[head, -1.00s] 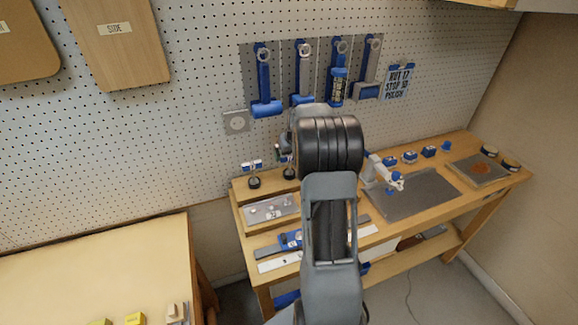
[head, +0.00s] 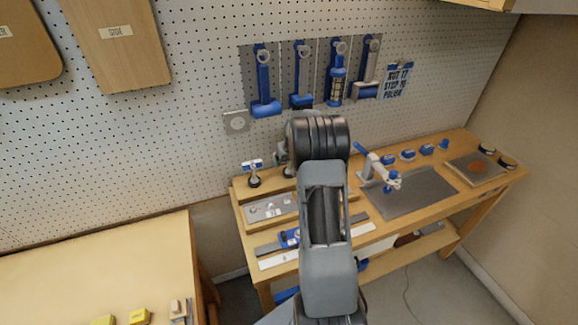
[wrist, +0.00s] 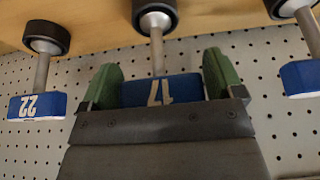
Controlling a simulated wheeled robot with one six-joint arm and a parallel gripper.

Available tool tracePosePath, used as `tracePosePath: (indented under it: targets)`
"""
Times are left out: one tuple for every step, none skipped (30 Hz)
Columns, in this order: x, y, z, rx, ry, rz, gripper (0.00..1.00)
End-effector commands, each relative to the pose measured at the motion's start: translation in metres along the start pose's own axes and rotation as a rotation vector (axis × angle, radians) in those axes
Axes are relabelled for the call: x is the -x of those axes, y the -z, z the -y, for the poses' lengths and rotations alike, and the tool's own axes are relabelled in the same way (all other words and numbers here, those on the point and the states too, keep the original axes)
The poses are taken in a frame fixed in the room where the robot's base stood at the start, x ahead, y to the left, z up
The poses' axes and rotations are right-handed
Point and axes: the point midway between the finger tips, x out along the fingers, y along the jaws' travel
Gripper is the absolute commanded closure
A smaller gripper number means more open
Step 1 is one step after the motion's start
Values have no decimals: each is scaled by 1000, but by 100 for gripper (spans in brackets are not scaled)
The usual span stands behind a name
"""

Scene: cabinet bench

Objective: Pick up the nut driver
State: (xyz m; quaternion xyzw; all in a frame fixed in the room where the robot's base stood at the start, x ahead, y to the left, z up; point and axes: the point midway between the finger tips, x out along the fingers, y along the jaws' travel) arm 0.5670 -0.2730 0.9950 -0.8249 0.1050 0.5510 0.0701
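The nut drivers stand upright in a row, each with a blue numbered block, a metal shaft and a black round base. In the wrist view, the blue block marked 17 (wrist: 160,92) lies between the two green fingers of my gripper (wrist: 162,75). In the head view my arm mostly hides the gripper.
The wooden bench (head: 480,189) carries a grey mat (head: 412,193), small blue blocks (head: 408,155) and a parts tray (head: 270,208). Blue tools (head: 264,85) hang on the pegboard (head: 200,130) behind. Another table (head: 90,270) is at the front left.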

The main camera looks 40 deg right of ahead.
Motion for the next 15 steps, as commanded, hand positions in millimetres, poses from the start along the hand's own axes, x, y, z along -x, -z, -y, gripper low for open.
tracePosePath:
  targets:
    - [0, 0, 0, 0, 0, 0, 18]
    - [0, 0, 0, 0, 0, 0, 21]
    - [0, 0, 0, 0, 0, 0, 25]
    - [0, 0, 0, 0, 0, 0, 28]
    - [0, 0, 0, 0, 0, 0, 31]
    - [0, 0, 0, 0, 0, 0, 34]
    - [0, 0, 0, 0, 0, 0, 37]
    - [0, 0, 0, 0, 0, 0, 40]
    - [0, 0, 0, 0, 0, 0, 44]
    - [0, 0, 0, 0, 0, 0, 47]
    - [0, 0, 0, 0, 0, 0, 50]
    - [1, 1, 0, 0, 0, -1, 52]
    - [1, 1, 0, 0, 0, -1, 52]
    - [1, 1, 0, 0, 0, -1, 52]
    - [1, 1, 0, 0, 0, -1, 52]
